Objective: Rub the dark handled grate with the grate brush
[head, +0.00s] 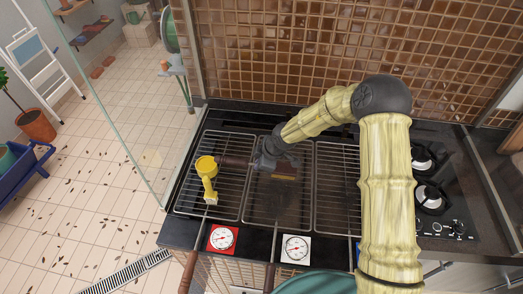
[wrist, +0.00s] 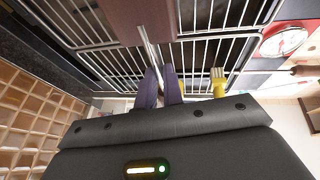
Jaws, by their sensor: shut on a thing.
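My gripper (head: 268,162) is shut on the thin metal neck of the grate brush, seen in the wrist view (wrist: 152,52). The brush's reddish-brown handle (head: 236,162) points left over the left grate in the head view. Its brown head (wrist: 140,18) with an orange-tan edge (head: 284,177) is above the middle grate; I cannot tell whether it touches the bars. The middle grate (head: 268,212) looks darkest inside, with a dark brown handle (head: 270,277) toward the front. The gripper and arm hide part of its back.
A yellow brush-like tool (head: 208,180) lies on the left grate (head: 228,208). A right grate (head: 335,205) is partly behind my arm. A red dial (head: 222,237) and white dial (head: 296,248) sit at the front. A glass panel (head: 135,90) stands left; the tiled wall (head: 280,50) is behind.

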